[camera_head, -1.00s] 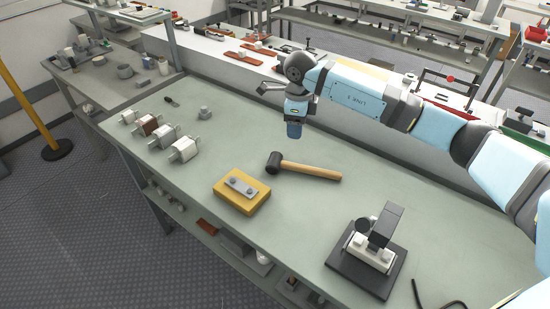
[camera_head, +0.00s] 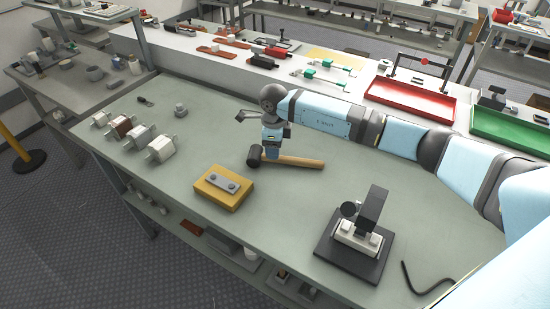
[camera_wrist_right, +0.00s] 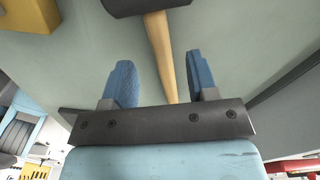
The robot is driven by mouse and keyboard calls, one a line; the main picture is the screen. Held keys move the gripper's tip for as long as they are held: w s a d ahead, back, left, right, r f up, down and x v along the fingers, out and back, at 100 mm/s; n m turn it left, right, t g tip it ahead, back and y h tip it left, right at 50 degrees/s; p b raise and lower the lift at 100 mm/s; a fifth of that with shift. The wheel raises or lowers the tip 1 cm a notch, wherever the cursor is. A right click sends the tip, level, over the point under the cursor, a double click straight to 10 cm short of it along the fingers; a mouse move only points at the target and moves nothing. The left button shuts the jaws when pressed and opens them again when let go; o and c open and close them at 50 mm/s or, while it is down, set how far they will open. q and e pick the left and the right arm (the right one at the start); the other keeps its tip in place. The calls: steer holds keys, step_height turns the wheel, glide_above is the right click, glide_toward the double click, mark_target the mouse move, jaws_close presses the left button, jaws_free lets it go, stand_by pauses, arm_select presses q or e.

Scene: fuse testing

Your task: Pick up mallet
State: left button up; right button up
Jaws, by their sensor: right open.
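The mallet (camera_head: 300,162) lies on the grey-green bench, its black head at the left and its wooden handle pointing right. My right gripper (camera_head: 271,150) is over the handle close to the head. In the right wrist view the handle (camera_wrist_right: 161,52) runs between the two open blue fingers of the right gripper (camera_wrist_right: 163,80), nearer the right finger. The black head (camera_wrist_right: 140,5) is cut off by the top edge. I cannot tell whether either finger touches the handle. My left gripper is not in view.
A yellow block with a metal plate (camera_head: 224,188) sits in front of the mallet. A black-based fixture (camera_head: 353,246) stands to the right. Several white fuses (camera_head: 140,137) line the left side. Red (camera_head: 408,98) and green (camera_head: 510,128) trays sit behind.

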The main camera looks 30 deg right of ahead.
mark_target(286, 160)
step_height(286, 160, down, 4)
steer(key=shift+d, duration=0.15)
jaws_close()
steer(key=shift+r, duration=0.1)
steer(key=shift+r, duration=0.15)
